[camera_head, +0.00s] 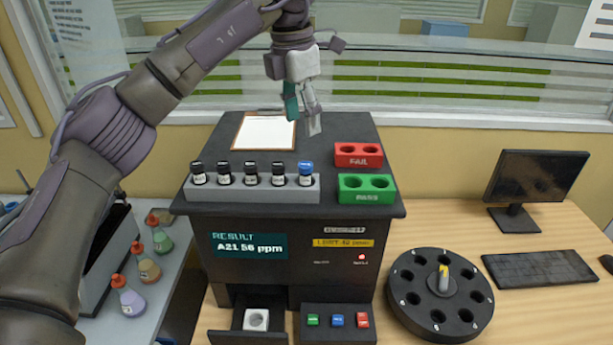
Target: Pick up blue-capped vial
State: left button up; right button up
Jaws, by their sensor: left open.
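The blue-capped vial (306,173) stands upright at the right end of a grey rack (262,194) on top of the dark analyser (350,207). Several black-capped vials (251,174) stand to its left in the same rack. My left gripper (302,125) is open and empty, pointing down above the back of the analyser top, higher than the blue-capped vial and apart from it. One fingertip looks teal and the other grey. My right gripper is not in view.
A clipboard (265,133) lies behind the rack. A red FAIL block (358,155) and a green PASS block (366,187) sit to its right. An open drawer holds a white block (256,320). A round black carousel (440,290), monitor (537,178) and keyboard (541,268) stand right.

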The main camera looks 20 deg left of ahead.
pick_arm(q)
send_over(305, 164)
jog(key=f, duration=0.5)
jog(key=shift+w+a+f+p, duration=0.1)
jog(key=shift+w+p, duration=0.15)
jog(key=shift+p, duration=0.15)
jog(key=f, duration=0.1)
jog(key=f+p, duration=0.1)
jog(key=f, duration=0.1)
jog(key=f+p, duration=0.1)
jog(key=shift+s+f, duration=0.35)
jog(key=shift+f, duration=0.4)
jog(key=shift+d, duration=0.2)
grip_shut()
